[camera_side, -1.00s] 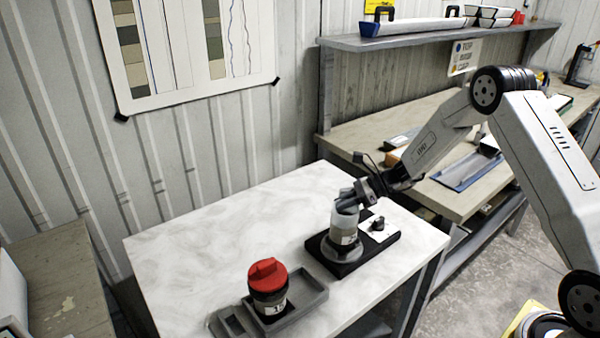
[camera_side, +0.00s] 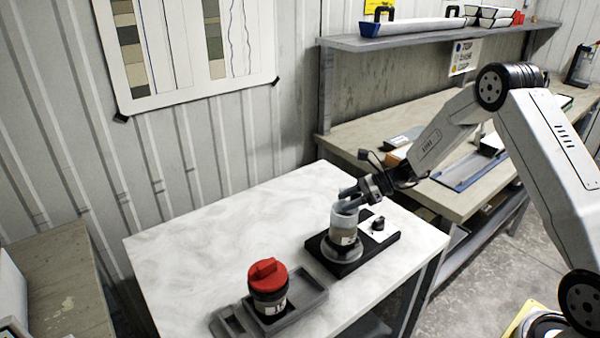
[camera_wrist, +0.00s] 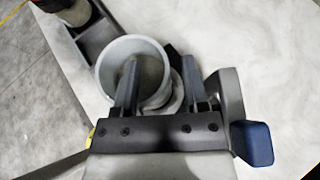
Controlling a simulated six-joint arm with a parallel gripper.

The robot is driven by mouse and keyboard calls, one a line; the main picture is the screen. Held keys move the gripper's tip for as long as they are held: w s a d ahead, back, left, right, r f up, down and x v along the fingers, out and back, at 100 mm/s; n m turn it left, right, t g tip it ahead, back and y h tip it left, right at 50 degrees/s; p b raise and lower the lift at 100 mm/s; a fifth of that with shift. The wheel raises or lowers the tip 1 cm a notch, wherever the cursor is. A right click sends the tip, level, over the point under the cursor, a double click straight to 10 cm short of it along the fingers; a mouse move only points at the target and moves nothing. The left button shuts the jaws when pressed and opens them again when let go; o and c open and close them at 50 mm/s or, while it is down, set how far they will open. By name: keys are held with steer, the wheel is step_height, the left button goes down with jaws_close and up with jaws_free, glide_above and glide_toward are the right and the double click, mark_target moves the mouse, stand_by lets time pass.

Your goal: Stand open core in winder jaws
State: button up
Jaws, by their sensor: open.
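My gripper (camera_side: 345,203) is at the core's rim in the side view. In the wrist view my gripper (camera_wrist: 158,75) has its two fingers apart, one across the core's opening and one beyond its right side. The winder's jaws are mostly hidden by the core.
A red-capped core (camera_side: 268,288) stands in a grey tray (camera_side: 308,303) at the table's front. A black knob (camera_side: 378,223) rises from the winder's base. The table (camera_side: 200,250) is clear at left and back. A workbench (camera_side: 390,128) and shelf stand behind.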

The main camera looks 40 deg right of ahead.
steer(key=v, duration=1)
steer(key=shift+s+d, duration=0.2)
steer(key=shift+d, duration=0.05)
steer(key=shift+r, duration=0.1)
steer(key=s+a+n+g+h, duration=0.2)
steer(key=s+a+n+h, duration=0.3)
steer(key=n, duration=0.7)
steer(key=s+a+n+g+h, duration=0.2)
steer(key=s+a+n+h, duration=0.3)
steer(key=s+a+n, duration=0.4)
steer(key=shift+s+a+r+n, duration=0.35)
steer(key=shift+s+n, duration=1.45)
steer(key=shift+s, duration=0.35)
